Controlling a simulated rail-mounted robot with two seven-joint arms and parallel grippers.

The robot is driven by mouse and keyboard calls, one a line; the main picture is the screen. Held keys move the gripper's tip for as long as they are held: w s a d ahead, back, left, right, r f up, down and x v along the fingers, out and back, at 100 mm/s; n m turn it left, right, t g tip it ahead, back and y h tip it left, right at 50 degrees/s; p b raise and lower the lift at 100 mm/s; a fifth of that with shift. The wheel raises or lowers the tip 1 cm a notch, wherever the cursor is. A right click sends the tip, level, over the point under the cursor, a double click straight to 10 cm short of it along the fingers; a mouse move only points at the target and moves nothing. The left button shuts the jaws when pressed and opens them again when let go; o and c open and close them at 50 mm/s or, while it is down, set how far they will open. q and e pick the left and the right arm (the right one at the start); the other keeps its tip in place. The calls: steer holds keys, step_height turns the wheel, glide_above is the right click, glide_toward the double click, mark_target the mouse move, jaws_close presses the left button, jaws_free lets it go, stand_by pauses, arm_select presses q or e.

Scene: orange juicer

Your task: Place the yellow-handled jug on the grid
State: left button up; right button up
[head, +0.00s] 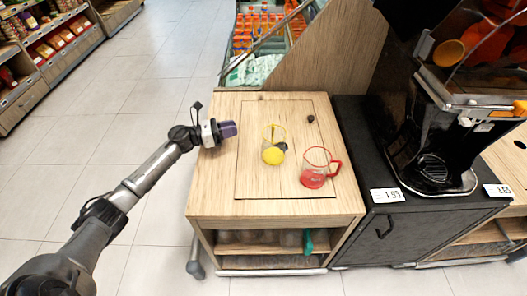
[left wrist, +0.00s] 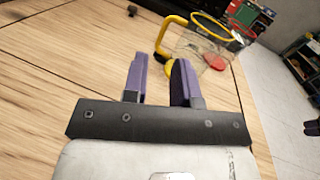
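The clear yellow-handled jug (head: 273,147) stands on the wooden counter top (head: 220,180), left of a clear red-handled jug (head: 316,177). My left gripper (head: 228,129) is left of the yellow-handled jug in the head view, apart from it. In the left wrist view, its two purple fingers (left wrist: 160,80) are parted with nothing between them. The yellow handle (left wrist: 168,38) shows beyond the fingertips. The grid (head: 435,168) is at the bottom of the black juicer at the right.
A dark cabinet (head: 350,125) with price tags adjoins the wooden counter and bears the juicer (head: 425,130). A wooden panel (head: 325,60) and a bottle display (head: 260,30) stand behind. A small dark knob (head: 310,118) is on the counter. The floor left is open.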

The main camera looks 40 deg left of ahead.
mark_target(268, 129)
arm_select(q)
steer(key=shift+s+f+m+g+h, duration=0.3)
steer(key=shift+s+f+m+g, duration=0.1)
steer(key=shift+f+m, duration=0.3)
steer(key=shift+s+d+f+m, duration=0.1)
steer(key=shift+d+f+m, duration=0.1)
steer(key=shift+m, duration=0.2)
steer(key=b+x, duration=0.2)
steer(key=x, duration=0.4)
steer(key=shift+w+d+f, duration=0.1)
steer(key=shift+w+d, duration=0.6)
steer(key=shift+w, duration=0.15)
steer(key=b+x, duration=0.2)
steer(key=x, duration=0.2)
steer(key=shift+w+d+f, duration=0.1)
steer(key=shift+w+f, duration=0.1)
steer(key=shift+w+d, duration=0.3)
steer(key=shift+w, duration=0.05)
jaws_close()
